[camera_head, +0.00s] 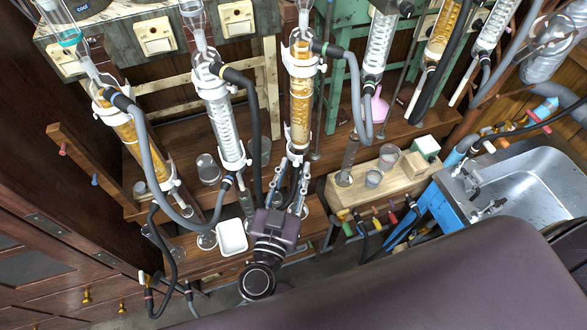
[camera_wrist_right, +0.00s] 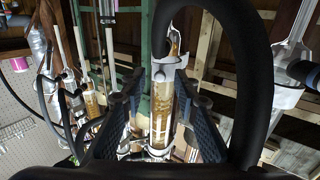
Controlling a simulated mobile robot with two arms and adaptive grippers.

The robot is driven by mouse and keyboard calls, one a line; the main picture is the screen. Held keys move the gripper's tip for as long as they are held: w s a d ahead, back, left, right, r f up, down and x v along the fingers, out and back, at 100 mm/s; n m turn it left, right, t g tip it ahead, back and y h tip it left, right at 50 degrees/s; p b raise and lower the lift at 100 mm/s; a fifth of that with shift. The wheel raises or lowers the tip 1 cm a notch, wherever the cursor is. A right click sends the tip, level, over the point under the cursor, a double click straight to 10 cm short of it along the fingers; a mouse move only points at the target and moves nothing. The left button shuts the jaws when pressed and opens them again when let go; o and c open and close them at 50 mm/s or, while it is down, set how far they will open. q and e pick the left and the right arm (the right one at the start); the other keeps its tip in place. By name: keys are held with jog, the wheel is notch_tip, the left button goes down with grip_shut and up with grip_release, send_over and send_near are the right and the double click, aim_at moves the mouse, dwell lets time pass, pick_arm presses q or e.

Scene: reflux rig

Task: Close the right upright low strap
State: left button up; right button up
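An amber-filled glass condenser (camera_head: 300,100) stands upright at the middle of the head view. A white low strap (camera_head: 297,143) sits around its lower end; whether it is open or closed cannot be made out. A white upper strap (camera_head: 301,58) is near its top. My right gripper (camera_head: 291,172) is open, just below and in front of the low strap. In the right wrist view the amber condenser (camera_wrist_right: 162,110) shows between the spread fingers of my right gripper (camera_wrist_right: 160,88), with white fittings at both ends. Contact cannot be told. My left gripper is not in view.
A clear condenser (camera_head: 222,115) and a tilted amber one (camera_head: 132,135) stand to the left, with grey and black hoses hanging close by. A white tray (camera_head: 232,237) lies left of my gripper. A wooden block (camera_head: 345,194) and a metal sink (camera_head: 525,185) are to the right.

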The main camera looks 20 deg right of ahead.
grip_shut()
dwell(0.3)
